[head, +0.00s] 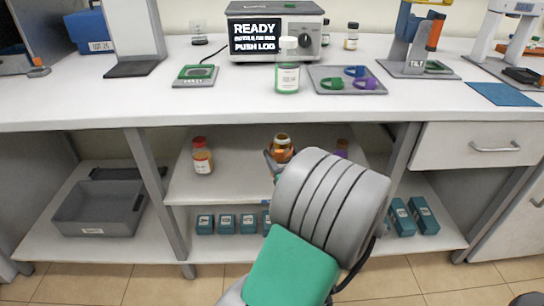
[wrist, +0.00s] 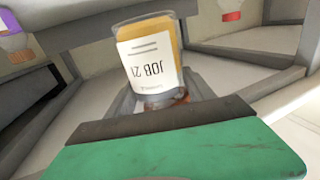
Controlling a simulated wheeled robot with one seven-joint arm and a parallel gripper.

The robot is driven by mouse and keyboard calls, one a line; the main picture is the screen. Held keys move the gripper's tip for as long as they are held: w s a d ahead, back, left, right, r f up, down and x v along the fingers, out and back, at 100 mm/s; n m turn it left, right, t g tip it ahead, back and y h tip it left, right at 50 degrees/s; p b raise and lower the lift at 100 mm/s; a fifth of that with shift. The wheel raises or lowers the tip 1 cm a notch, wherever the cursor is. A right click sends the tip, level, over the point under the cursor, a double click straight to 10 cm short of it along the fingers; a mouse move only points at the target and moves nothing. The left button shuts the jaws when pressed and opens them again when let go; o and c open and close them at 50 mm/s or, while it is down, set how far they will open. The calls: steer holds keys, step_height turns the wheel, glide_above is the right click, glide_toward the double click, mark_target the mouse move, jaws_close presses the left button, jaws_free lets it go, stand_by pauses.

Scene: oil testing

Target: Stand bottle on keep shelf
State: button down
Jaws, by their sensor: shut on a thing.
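An amber bottle (head: 282,150) is held in my gripper (head: 279,158) in front of the shelf below the bench. In the wrist view the bottle (wrist: 150,60) shows a white label reading JOB 21, upside down in the picture. My gripper (wrist: 160,98) is shut on it. My arm hides the lower part of the bottle and the middle of the shelf in the head view. The upper shelf (head: 235,182) under the bench is the likely keep shelf; I see no label naming it. Whether the bottle touches the shelf cannot be told.
Teal boxes (head: 226,223) stand on the lower shelf. The bench top (head: 90,112) overhangs. Shelf room shows between the red-capped bottle and my gripper.

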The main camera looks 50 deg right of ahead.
steer(key=s+d+r+m+h, duration=0.1)
steer(key=s+d+r, duration=0.2)
steer(key=s+d, duration=0.5)
steer(key=shift+g, duration=0.4)
steer(key=shift+w+f+b, duration=0.75)
steer(key=shift+w+f, duration=1.3)
steer(key=shift+w, duration=0.4)
steer(key=shift+w+f+b, duration=0.8)
steer(key=shift+w+f, duration=1.3)
steer(key=shift+w, duration=0.4)
steer(key=shift+w+f+b, duration=0.75)
steer(key=shift+w+f, duration=1.3)
steer(key=shift+w, duration=0.4)
steer(key=shift+f, duration=0.2)
steer(key=shift+c, duration=1.8)
jaws_free()
